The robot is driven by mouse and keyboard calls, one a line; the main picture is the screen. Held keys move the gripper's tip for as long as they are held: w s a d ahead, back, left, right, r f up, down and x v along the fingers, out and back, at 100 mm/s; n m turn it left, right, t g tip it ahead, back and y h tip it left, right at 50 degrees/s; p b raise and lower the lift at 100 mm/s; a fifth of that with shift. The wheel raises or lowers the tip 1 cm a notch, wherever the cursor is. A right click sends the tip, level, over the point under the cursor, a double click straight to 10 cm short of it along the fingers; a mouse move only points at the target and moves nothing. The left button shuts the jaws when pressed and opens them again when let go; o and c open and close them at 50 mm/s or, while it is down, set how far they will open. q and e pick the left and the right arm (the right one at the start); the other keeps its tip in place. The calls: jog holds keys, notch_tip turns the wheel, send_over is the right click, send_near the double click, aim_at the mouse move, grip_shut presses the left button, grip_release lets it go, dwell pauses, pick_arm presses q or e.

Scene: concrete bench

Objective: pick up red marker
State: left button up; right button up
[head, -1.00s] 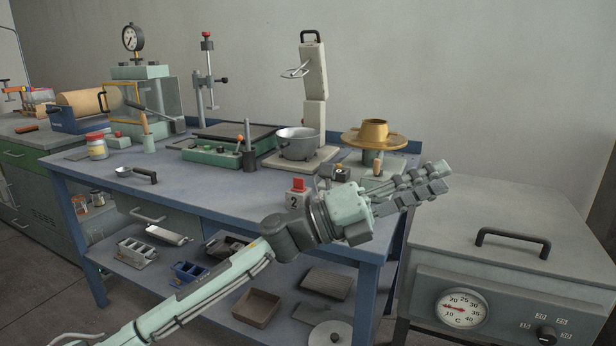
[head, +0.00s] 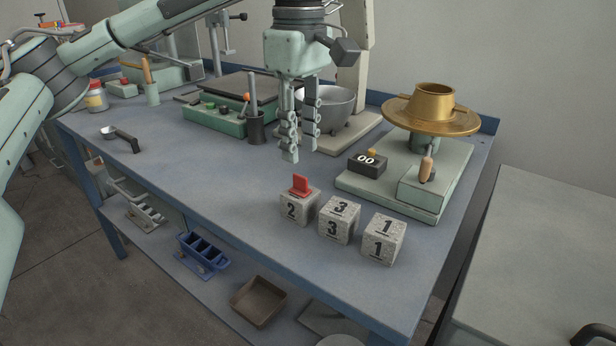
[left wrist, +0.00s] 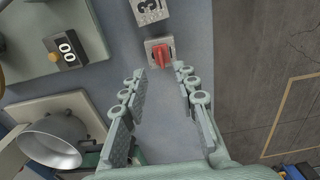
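The red marker (head: 300,184) is a small upright red piece on top of the speckled grey cube numbered 2 (head: 291,210). In the left wrist view the red marker (left wrist: 160,54) shows just beyond my fingertips, between their lines. My left gripper (head: 301,152) points down above the bench, a little above and behind the marker, apart from it. Its two fingers are spread with nothing between them, as the left wrist view (left wrist: 163,76) also shows. My right gripper is not in view.
Cubes numbered 3 (head: 339,220) and 1 (head: 383,240) stand in a row right of cube 2. Behind are a counter marked 00 (head: 367,162), a brass-topped device (head: 432,112), a grey pot (head: 333,103) and a dark cup (head: 256,128). The bench left of the cubes is clear.

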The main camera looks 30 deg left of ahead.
aim_at(300, 176)
pick_arm(q)
jog(key=f, duration=0.6)
jog(key=shift+s+p, duration=0.2)
jog(key=shift+p, duration=0.1)
jog(key=shift+f, duration=0.1)
jog(key=shift+c, duration=0.6)
grip_shut()
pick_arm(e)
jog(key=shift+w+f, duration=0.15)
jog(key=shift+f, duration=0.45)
